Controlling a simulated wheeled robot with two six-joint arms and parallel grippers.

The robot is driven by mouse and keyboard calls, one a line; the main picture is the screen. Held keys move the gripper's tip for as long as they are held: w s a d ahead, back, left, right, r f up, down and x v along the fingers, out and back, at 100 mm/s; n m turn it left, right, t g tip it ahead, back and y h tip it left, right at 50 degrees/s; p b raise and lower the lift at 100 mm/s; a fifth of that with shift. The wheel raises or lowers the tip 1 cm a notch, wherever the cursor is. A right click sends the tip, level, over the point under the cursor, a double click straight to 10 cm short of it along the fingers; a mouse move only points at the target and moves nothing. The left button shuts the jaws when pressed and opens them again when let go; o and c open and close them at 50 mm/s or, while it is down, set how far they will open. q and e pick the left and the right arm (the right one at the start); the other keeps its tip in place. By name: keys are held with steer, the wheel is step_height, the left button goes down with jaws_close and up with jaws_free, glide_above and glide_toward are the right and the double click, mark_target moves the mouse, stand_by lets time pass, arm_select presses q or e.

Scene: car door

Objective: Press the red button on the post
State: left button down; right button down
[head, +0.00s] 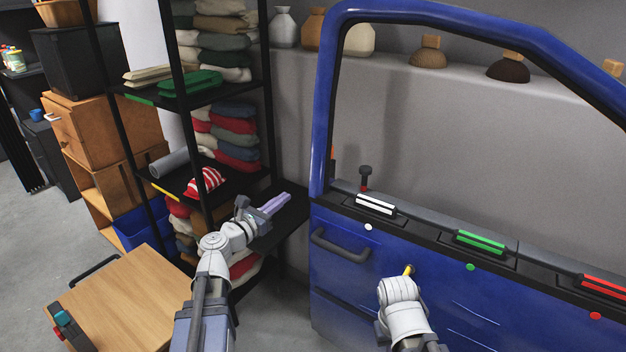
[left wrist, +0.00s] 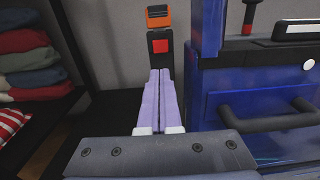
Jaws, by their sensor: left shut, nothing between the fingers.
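The red button (left wrist: 161,46) is a red square on the face of a dark post (left wrist: 160,33) with an orange top, in the left wrist view. In the head view the post is mostly hidden behind the blue door frame; only a bit of orange shows at its edge. My left gripper (head: 286,200) has pale purple fingers, shut and empty. In the left wrist view its fingertips (left wrist: 160,72) point at the post, just below the button in the picture; whether they touch the post cannot be told.
A blue car door (head: 365,250) with a dark handle (head: 338,246) stands right of my left gripper. A black shelf rack (head: 190,95) with folded cloths stands to its left. A wooden-topped table (head: 125,300) is at lower left. A dark knob (head: 365,172) stands on the door ledge.

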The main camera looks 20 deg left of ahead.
arm_select(q)
steer(key=x, duration=1.4)
steer(key=shift+x, duration=0.95)
arm_select(e)
steer(key=shift+s, duration=0.1)
arm_select(q)
steer(key=shift+w, duration=0.1)
steer(key=v, duration=1.5)
arm_select(e)
steer(key=shift+s+a, duration=0.25)
steer(key=shift+a, duration=0.5)
